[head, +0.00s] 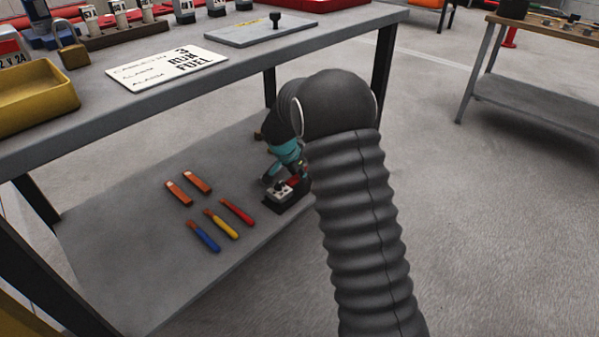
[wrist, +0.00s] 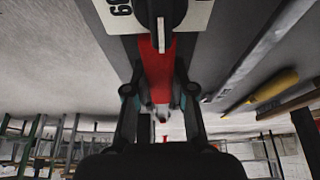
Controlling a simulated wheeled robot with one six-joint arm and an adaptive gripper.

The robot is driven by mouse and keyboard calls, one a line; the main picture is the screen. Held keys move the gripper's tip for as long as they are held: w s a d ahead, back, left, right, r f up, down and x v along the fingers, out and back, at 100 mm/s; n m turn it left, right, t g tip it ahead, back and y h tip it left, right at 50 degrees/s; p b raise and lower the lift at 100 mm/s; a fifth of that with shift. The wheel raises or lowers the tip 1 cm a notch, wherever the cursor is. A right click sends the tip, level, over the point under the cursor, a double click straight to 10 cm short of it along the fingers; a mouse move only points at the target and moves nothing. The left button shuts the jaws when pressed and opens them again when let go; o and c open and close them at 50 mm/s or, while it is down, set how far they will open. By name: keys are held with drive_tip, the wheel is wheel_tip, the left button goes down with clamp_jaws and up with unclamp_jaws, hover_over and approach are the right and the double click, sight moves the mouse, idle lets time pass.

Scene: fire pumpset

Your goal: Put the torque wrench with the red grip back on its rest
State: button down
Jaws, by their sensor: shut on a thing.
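My gripper (head: 287,177) is low over the shelf under the bench, beside a dark block with a white plate (head: 283,192). In the wrist view its two fingers (wrist: 158,84) close from both sides on a red bar, which appears to be the red grip of the torque wrench (wrist: 158,60). A little of this red (head: 293,182) shows at the fingers in the head view. The white plate with black figures and a dark knob lies at the top of the wrist view. The wrench's ends are hidden, and I cannot tell whether it touches the block.
The lower shelf (head: 130,240) holds several tools with orange, blue, yellow and red (head: 237,212) handles left of my gripper. The bench top (head: 245,60) overhangs it, with a yellow tray (head: 35,98) and a lettered sign (head: 167,68).

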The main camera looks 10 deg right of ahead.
drive_tip(key=shift+f, duration=0.75)
idle(0.6)
drive_tip(key=c, duration=0.9)
unclamp_jaws()
drive_tip(key=shift+f, duration=0.1)
drive_tip(key=shift+r+p, duration=1.25)
drive_tip(key=shift+r, duration=1.8)
